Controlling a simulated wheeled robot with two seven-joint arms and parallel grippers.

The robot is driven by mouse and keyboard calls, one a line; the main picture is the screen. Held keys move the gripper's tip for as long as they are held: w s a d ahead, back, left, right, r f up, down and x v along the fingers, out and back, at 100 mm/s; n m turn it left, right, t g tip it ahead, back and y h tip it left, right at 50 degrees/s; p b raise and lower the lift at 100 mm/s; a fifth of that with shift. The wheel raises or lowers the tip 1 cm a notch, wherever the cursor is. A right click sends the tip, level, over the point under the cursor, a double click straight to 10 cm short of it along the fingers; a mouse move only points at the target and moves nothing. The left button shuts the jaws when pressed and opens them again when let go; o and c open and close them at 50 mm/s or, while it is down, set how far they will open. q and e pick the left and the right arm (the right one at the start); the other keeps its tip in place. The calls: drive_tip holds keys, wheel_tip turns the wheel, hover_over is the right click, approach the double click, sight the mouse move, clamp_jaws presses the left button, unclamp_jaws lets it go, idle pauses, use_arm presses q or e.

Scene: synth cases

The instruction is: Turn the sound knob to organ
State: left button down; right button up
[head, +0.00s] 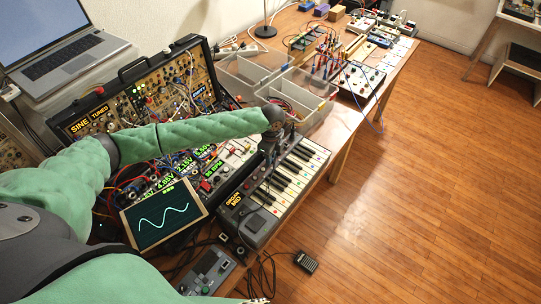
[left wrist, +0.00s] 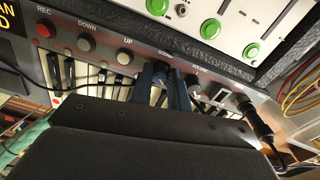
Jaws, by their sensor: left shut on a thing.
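The small keyboard (head: 285,185) lies at the front of the table in the head view, with coloured marks on its keys. Its display (head: 233,199) shows small yellow text that seems to read "ORGAN" above a second line. The display's edge also shows in the left wrist view (left wrist: 12,22), cut to "AN" and "D". My left gripper (head: 270,157) is at the keyboard's control strip. In the left wrist view its blue fingers (left wrist: 170,88) are closed around the knob under the "SOUND" label, which they mostly hide. My right gripper is out of view.
A plugged cable (left wrist: 256,122) stands at the strip's right. Clear bins (head: 300,88) and a synth case (head: 140,95) lie behind.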

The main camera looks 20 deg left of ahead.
use_arm(q)
drive_tip(key=shift+r+m, duration=0.1)
drive_tip(key=shift+m, duration=0.2)
idle(0.4)
drive_tip(key=c, duration=1.6)
unclamp_jaws()
